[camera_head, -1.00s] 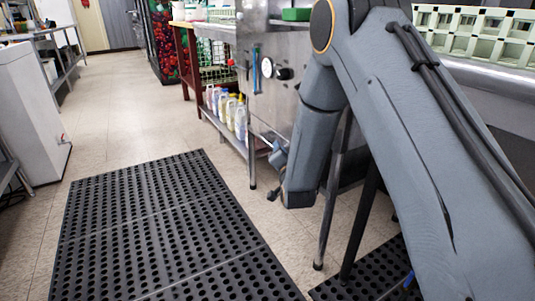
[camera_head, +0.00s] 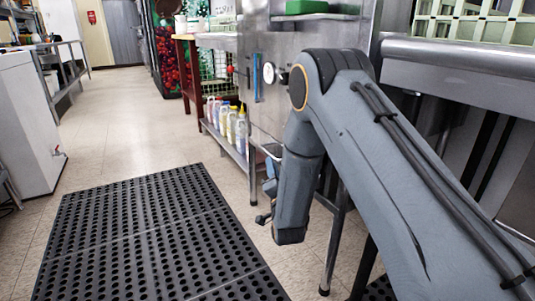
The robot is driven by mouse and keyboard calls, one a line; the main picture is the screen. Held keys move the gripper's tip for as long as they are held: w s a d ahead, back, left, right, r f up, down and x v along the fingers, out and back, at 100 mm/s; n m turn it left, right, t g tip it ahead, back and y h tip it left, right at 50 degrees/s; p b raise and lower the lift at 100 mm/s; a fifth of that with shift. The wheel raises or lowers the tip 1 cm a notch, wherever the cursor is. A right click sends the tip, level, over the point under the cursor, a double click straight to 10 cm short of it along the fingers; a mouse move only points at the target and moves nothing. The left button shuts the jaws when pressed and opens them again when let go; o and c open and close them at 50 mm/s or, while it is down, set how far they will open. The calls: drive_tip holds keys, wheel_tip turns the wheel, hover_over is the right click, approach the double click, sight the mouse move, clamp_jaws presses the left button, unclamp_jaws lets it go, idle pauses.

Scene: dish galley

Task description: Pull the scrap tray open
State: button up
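A small grey metal tray-like part (camera_head: 271,150) shows at the lower front of the steel dish machine (camera_head: 290,48), just left of my arm. It may be the scrap tray, but its handle and how far it is open cannot be made out. My gripper (camera_head: 262,218) points down and left below this part, apart from it in the picture, above the floor. My forearm hides much of the gripper, so its fingers do not show clearly. My arm also covers part of the machine's underside.
Bottles (camera_head: 231,122) stand on a low shelf left of the machine. A black perforated mat (camera_head: 150,240) lies on the floor, with clear aisle beyond it. A white cabinet (camera_head: 28,125) stands at left. A steel counter (camera_head: 470,58) runs along the right.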

sight(268, 153)
drive_tip(key=b+x, duration=0.1)
drive_tip(key=x, duration=0.2)
drive_tip(key=b+x, duration=0.2)
drive_tip(key=x, duration=0.2)
drive_tip(key=shift+w+a+f, duration=0.1)
drive_tip(key=shift+w+f, duration=0.1)
drive_tip(key=shift+w, duration=0.05)
drive_tip(key=shift+w+r, duration=0.15)
drive_tip(key=shift+w, duration=0.35)
clamp_jaws()
